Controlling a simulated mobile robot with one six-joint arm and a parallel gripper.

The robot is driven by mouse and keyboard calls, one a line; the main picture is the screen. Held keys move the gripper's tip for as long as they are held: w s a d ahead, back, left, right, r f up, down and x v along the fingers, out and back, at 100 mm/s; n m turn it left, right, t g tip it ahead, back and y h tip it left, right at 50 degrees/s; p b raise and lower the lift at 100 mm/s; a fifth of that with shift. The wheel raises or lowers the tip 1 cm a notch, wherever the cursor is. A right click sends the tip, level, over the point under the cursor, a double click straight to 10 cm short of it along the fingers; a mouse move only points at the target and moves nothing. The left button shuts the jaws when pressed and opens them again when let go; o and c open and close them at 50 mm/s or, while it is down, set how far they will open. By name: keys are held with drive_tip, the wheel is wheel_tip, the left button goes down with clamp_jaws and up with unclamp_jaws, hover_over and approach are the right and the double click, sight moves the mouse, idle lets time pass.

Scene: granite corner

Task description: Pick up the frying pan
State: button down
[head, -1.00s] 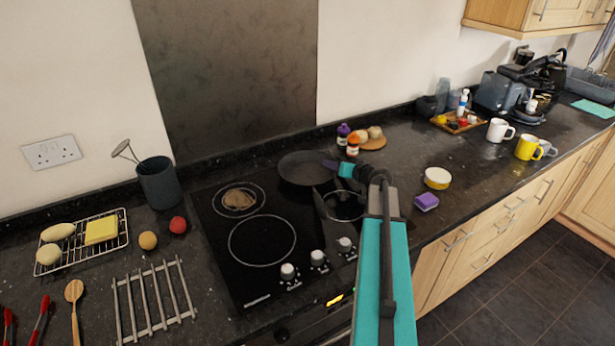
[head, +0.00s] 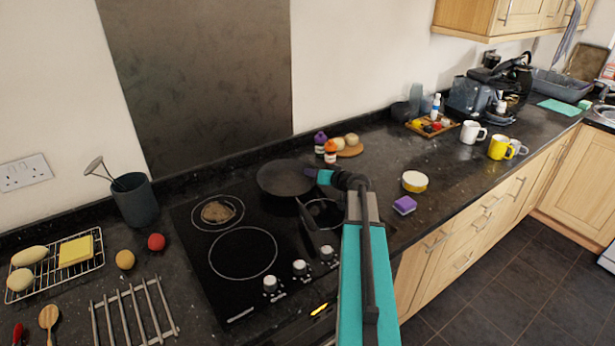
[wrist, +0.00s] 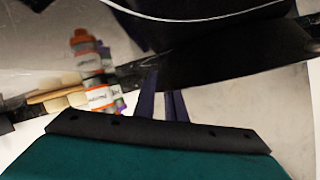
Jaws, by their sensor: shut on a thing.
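The frying pan (head: 285,178) is dark and round, over the back of the black hob in the head view. Its handle points right toward my gripper (head: 318,176), which is shut on it. The gripper and my arm hide most of the handle. The pan looks roughly level; whether it touches the hob is hard to tell. In the wrist view, two thin dark purple strips show beyond the teal gripper body, and a large dark shape, probably the pan (wrist: 215,60), fills the upper right.
The hob (head: 243,285) has control knobs at its front right. Small bottles (head: 330,152) and a round board stand behind the gripper. A yellow-rimmed tub (head: 414,181) and purple sponge (head: 404,205) lie to the right.

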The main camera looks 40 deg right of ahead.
drive_tip(key=shift+r+b, duration=0.75)
drive_tip(key=shift+r, duration=0.6)
drive_tip(key=s+a+b, duration=0.1)
drive_tip(key=s, duration=0.3)
drive_tip(key=s+r+b, duration=0.1)
drive_tip(key=s+b, duration=0.1)
drive_tip(key=s, duration=0.3)
drive_tip(key=s+a+b, duration=0.1)
drive_tip(key=s, duration=0.3)
drive_tip(key=shift+s+a+r+b, duration=0.15)
drive_tip(key=shift+a+r+b, duration=0.2)
drive_tip(key=shift+s+b, duration=0.1)
drive_tip(key=shift+b, duration=0.75)
drive_tip(key=shift+f+b, duration=0.1)
drive_tip(key=shift+b, duration=0.3)
drive_tip(key=s+b, duration=0.1)
drive_tip(key=b, duration=0.2)
drive_tip(key=shift+s+a+b, duration=0.1)
drive_tip(key=shift+s+b, duration=0.15)
drive_tip(key=shift+b, duration=0.1)
drive_tip(key=shift+s+b, duration=0.2)
drive_tip(key=shift+b, duration=0.25)
drive_tip(key=shift+s+a+r, duration=0.1)
drive_tip(key=shift+r, duration=0.2)
drive_tip(key=shift+a, duration=0.1)
